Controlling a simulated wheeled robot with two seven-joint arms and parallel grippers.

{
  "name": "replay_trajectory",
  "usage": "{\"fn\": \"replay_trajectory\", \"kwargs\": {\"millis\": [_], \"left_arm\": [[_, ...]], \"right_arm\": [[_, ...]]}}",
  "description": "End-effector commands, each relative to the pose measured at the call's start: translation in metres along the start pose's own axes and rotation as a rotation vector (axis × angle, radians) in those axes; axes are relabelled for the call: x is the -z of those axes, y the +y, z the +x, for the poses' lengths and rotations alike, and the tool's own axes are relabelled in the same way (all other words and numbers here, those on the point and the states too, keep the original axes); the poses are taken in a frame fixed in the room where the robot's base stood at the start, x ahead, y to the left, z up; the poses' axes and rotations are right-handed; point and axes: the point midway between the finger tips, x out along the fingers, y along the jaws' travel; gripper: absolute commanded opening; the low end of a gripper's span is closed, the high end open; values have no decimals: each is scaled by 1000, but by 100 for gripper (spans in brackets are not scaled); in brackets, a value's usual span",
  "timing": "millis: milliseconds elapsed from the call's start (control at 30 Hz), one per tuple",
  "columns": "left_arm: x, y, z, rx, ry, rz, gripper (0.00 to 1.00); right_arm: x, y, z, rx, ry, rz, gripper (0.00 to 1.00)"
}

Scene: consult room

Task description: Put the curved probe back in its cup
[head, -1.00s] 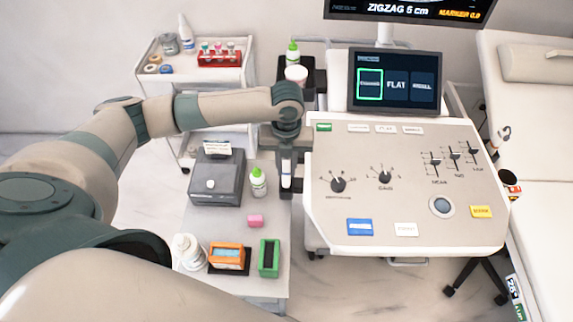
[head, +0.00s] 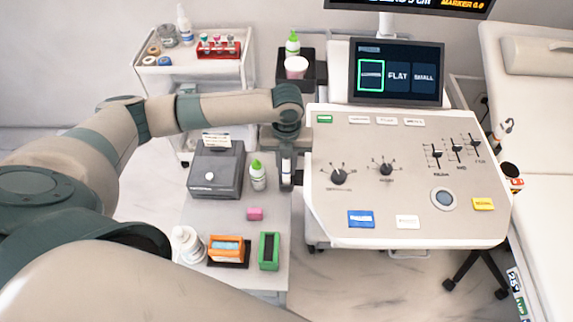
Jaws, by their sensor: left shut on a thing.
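My left gripper (head: 287,181) points down beside the left edge of the grey ultrasound console (head: 330,215). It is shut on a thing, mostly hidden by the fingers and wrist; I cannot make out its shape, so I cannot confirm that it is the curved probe. The curved probe's cup cannot be made out; the wrist and forearm cover part of the console's left side. A white probe-like thing (head: 504,130) stands at the console's right edge, above a dark cup-like holder (head: 511,171). My right gripper is not in view.
A couch (head: 550,215) is at right.

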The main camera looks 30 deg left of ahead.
Motion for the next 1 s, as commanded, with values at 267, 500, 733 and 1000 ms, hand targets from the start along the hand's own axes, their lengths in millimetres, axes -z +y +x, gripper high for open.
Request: {"fn": "replay_trajectory", "kwargs": {"millis": [267, 500, 733, 1000], "left_arm": [[0, 0, 0, 1, 0, 0, 0], [0, 0, 2, 1, 0, 0, 0], [0, 0, 4, 1, 0, 0, 0], [0, 0, 6, 0, 0, 0, 0]], "right_arm": [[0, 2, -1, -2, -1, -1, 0], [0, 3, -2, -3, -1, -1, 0], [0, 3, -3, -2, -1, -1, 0], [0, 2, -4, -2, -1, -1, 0]]}}
